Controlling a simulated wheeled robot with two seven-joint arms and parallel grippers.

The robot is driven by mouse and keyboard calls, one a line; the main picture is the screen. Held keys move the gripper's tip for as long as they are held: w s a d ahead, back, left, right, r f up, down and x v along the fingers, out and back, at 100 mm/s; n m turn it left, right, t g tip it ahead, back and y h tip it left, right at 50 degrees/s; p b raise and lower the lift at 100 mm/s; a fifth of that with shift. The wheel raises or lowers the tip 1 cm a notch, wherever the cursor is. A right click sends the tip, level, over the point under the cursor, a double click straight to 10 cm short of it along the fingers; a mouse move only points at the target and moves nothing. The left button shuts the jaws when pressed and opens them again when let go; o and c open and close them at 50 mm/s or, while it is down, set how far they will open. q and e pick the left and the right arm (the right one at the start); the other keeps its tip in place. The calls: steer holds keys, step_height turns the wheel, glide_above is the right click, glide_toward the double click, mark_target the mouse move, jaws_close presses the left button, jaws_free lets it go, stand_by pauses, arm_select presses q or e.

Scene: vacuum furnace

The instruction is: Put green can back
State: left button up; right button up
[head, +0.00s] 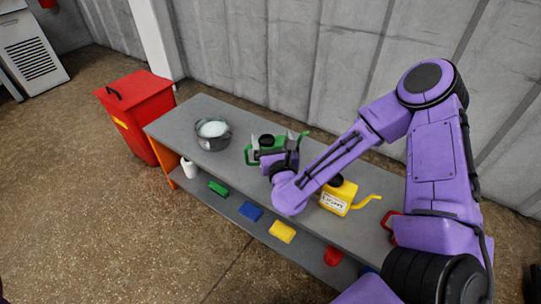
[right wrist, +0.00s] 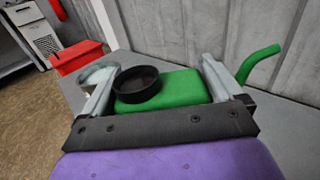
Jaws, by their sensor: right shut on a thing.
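The green can (head: 250,156) is on or just above the grey bench top, partly hidden behind my right gripper in the head view. In the right wrist view, the green can (right wrist: 185,88) shows its green top, a black round cap and a green spout to the right. My right gripper (head: 277,143) is shut on it, with one finger on each side of the can; the gripper also shows in the right wrist view (right wrist: 155,92). I cannot tell whether the can touches the bench. My left gripper is not in view.
A metal bowl (head: 214,143) with white contents stands left on the bench (head: 185,115). A yellow can (head: 338,196) stands to the right, and a red can (head: 391,226) is partly hidden by my arm. Colored blocks and a white bottle (head: 189,168) are on the lower shelf. A red bin (head: 146,95) stands left.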

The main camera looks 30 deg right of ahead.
steer(key=f, duration=0.1)
steer(key=f+b, duration=0.1)
steer(key=f, duration=0.2)
steer(key=shift+w+b, duration=0.35)
steer(key=shift+r, duration=0.15)
